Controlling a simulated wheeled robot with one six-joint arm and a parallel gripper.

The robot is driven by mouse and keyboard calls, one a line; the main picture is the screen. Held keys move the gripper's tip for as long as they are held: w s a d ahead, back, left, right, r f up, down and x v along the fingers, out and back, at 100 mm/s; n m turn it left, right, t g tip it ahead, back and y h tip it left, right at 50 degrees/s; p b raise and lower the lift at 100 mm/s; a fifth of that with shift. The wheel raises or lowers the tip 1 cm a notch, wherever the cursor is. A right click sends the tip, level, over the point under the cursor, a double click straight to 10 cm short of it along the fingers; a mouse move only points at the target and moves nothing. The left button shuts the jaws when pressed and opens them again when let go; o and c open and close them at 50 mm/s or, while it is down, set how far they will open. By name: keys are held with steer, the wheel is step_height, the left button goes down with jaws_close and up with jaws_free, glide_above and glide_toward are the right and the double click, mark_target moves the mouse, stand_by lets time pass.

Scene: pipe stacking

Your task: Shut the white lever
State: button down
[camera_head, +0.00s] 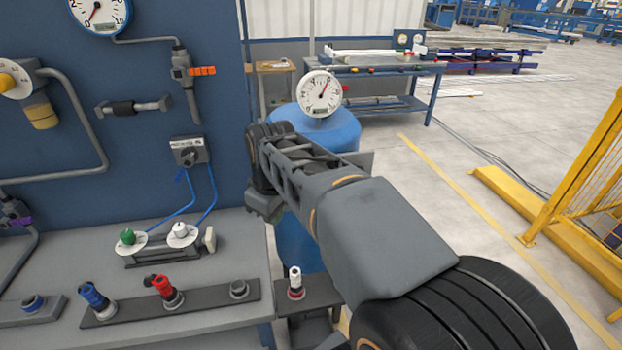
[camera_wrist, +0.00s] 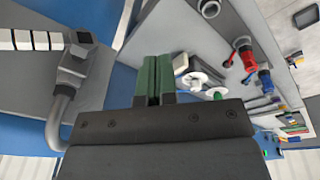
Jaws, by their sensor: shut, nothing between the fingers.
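A white, ribbed lever (camera_wrist: 30,40) with dark bands shows at the upper left of the wrist view. It joins a grey valve body (camera_wrist: 75,65) on a bent grey pipe. My gripper (camera_wrist: 153,80) has green fingers pressed together, shut and empty. The fingers are to the right of the valve and apart from the lever in the picture. In the camera_head view I cannot make out this lever, and the fingertips are not clear there.
A bench in the camera_head view holds blue (camera_head: 95,298), red (camera_head: 163,287) and white (camera_head: 295,283) fittings. White (camera_head: 181,232) and green (camera_head: 128,238) knobs stand behind them. An orange-handled valve (camera_head: 202,71) is on the blue panel. A blue drum (camera_head: 335,132) stands behind my arm.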

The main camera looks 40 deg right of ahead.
steer(key=w+d+r+n+g+p, duration=0.1)
steer(key=w+d+r+n+p, duration=0.1)
steer(key=d+r+n, duration=0.85)
steer(key=f, duration=0.2)
steer(key=f+m+b, duration=0.1)
steer(key=f, duration=0.1)
steer(key=f+m+b, duration=0.1)
steer(key=f, duration=0.1)
steer(key=shift+w+d+y, duration=0.1)
steer(key=shift+d+y, duration=0.3)
steer(key=shift+s+d+f, duration=0.15)
steer(key=shift+d+f, duration=0.1)
steer(key=shift+f, duration=0.25)
steer(key=shift+s+d+f, duration=0.1)
steer(key=shift+d+f, duration=0.15)
steer(key=shift+f, duration=0.2)
steer(key=shift+s+d+f+b, duration=0.15)
steer(key=shift+d+f+b, duration=0.2)
steer(key=shift+f, duration=0.35)
steer(key=shift+d, duration=0.1)
